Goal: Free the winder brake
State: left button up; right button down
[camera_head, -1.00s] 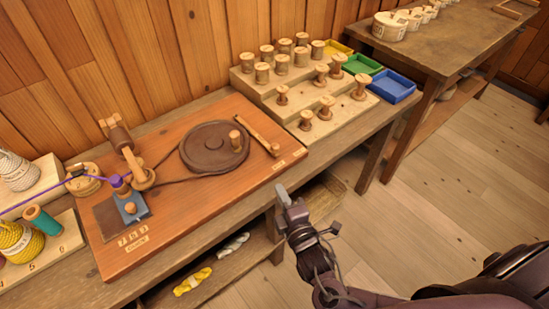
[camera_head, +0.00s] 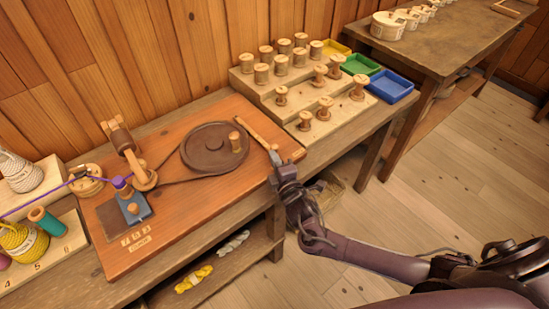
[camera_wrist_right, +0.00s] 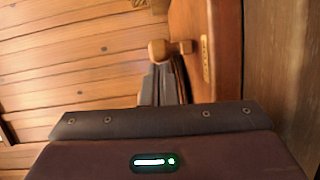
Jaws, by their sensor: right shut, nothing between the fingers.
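The winder is a reddish wooden board (camera_head: 180,212) with a dark round wheel (camera_head: 208,150) and a drive cord. The brake looks to be the wooden bar (camera_head: 250,130) lying aslant at the wheel's right; its near end is partly hidden by my right gripper (camera_head: 273,157). That gripper is shut and empty, at the board's right edge by the bar's near end. In the right wrist view, a wooden knob (camera_wrist_right: 158,49) stands just beyond the grey fingertips (camera_wrist_right: 161,70); I cannot tell whether they touch. My left gripper is not in view.
A stepped rack (camera_head: 320,125) of wooden spools stands right of the board, with yellow, green and blue (camera_head: 391,86) trays behind it. Yarn and thread spools (camera_head: 22,240) stand at the left. A shelf (camera_head: 225,262) with skeins lies below.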

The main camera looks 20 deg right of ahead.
jog(key=w+d+n+y+b, duration=0.1)
jog(key=d, duration=0.1)
jog(key=w+d+n+y+b, duration=0.1)
jog(key=d+y, duration=0.1)
jog(key=d, duration=0.1)
jog(key=w+d+n+y+b, duration=0.1)
jog(key=d, duration=0.2)
jog(key=shift+w+d+f+g, duration=0.15)
jog(key=shift+w+d+g, duration=0.05)
jog(key=shift+w+g, duration=0.2)
jog(key=shift+w+d, duration=0.1)
jog(key=shift+d, duration=0.15)
jog(key=shift+r, duration=0.3)
jog(key=shift+d, duration=0.1)
